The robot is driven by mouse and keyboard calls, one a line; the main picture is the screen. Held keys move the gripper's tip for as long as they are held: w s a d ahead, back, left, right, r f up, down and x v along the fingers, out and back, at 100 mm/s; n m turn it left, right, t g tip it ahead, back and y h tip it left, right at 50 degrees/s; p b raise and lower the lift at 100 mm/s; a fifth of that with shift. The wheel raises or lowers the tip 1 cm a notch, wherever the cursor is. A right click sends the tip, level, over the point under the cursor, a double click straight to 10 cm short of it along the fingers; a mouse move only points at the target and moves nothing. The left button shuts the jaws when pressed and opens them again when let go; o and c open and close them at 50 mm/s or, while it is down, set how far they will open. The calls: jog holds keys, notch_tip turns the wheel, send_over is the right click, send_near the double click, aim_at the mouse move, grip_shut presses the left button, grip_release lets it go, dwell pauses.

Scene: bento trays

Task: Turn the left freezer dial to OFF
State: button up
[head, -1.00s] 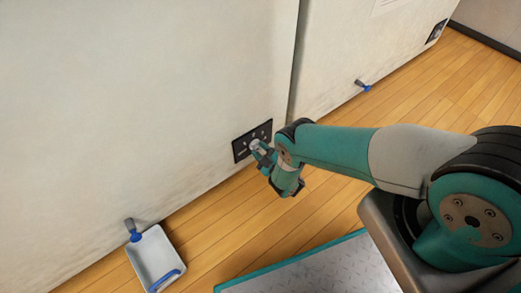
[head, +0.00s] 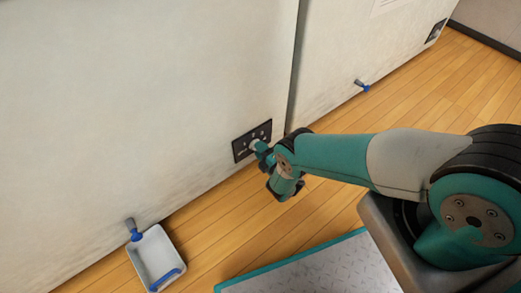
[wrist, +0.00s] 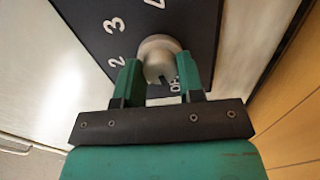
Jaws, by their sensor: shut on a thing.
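The left freezer dial (wrist: 158,52) is a round grey knob on a dark panel (wrist: 95,25) with white marks. In the wrist view "2" and "3" show to its left, and part of "OFF" (wrist: 175,90) shows just below it, partly hidden by a finger. My gripper (wrist: 160,72) is shut on the dial, with one green finger on each side. A dark notch on the dial faces down, close to the OFF lettering; its exact alignment is hard to tell. In the head view the panel (head: 238,147) sits low on the left freezer (head: 140,90), and my gripper (head: 262,152) reaches it.
A second freezer (head: 345,60) stands to the right, with its own dark panel (head: 436,31). A white tray with a blue handle (head: 156,255) lies on the wooden floor near a blue-tipped drain spout (head: 132,230). Another spout (head: 362,85) sticks out of the right freezer.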

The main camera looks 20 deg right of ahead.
jog(key=shift+s+n, duration=0.1)
jog(key=shift+n, duration=0.2)
jog(key=o, duration=0.9)
jog(key=shift+d, duration=0.1)
jog(key=p+v, duration=1.1)
jog(key=v, duration=0.6)
jog(key=shift+s, duration=0.15)
